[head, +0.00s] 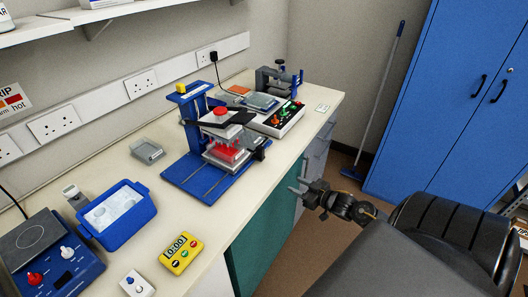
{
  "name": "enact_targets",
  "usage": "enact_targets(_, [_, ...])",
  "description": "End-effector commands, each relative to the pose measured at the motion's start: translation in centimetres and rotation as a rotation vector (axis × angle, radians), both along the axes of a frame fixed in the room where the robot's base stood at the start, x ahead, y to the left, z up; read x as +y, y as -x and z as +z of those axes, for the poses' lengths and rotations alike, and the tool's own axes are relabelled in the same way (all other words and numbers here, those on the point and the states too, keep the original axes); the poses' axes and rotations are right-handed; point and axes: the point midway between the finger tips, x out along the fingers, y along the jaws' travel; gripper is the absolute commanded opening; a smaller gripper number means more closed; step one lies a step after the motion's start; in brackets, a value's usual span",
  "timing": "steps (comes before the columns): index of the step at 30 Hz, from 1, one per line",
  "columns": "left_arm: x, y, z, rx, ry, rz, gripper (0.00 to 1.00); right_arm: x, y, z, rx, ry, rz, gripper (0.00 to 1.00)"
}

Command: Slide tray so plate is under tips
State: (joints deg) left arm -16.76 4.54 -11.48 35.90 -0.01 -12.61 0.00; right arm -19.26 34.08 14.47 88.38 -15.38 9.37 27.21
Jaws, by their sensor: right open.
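A blue pipetting stand (203,178) with a flat base and rails stands in the middle of the bench. Its head with a red knob (222,111) is above a row of pale tips (208,143). A red plate (229,154) sits on a light tray (226,164) below the head, near the stand's right side. From this angle I cannot tell whether the plate is exactly under the tips. My right gripper (297,187) is open and empty, off the bench's front edge, to the right of the stand and apart from it. My left gripper is not in view.
A blue tub (118,217), a hotplate (48,258) and a yellow timer (181,253) stand at the left. Bare bench (163,190) lies left of the stand. A blue cupboard (455,100) is at the right.

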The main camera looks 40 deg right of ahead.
Motion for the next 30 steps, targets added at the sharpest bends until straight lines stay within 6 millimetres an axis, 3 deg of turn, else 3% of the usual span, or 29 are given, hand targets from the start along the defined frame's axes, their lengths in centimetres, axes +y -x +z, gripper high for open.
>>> enact_targets(1, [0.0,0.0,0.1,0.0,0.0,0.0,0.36,0.2,-0.9,3.7,-0.06,0.008,0.042,0.42])
enact_targets(3, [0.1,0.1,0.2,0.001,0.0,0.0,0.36,0.6,-1.7,7.6,-0.123,0.011,0.091,0.42])
enact_targets(8, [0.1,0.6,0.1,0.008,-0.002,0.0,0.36,3.2,-1.9,11.8,-0.201,-0.109,0.178,0.42])
enact_targets(17, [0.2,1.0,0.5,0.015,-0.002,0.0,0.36,3.8,-3.0,12.6,-0.213,-0.131,0.193,0.42])
enact_targets(30, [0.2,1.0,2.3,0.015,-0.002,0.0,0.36,6.0,-10.3,12.7,-0.212,-0.13,0.19,0.42])
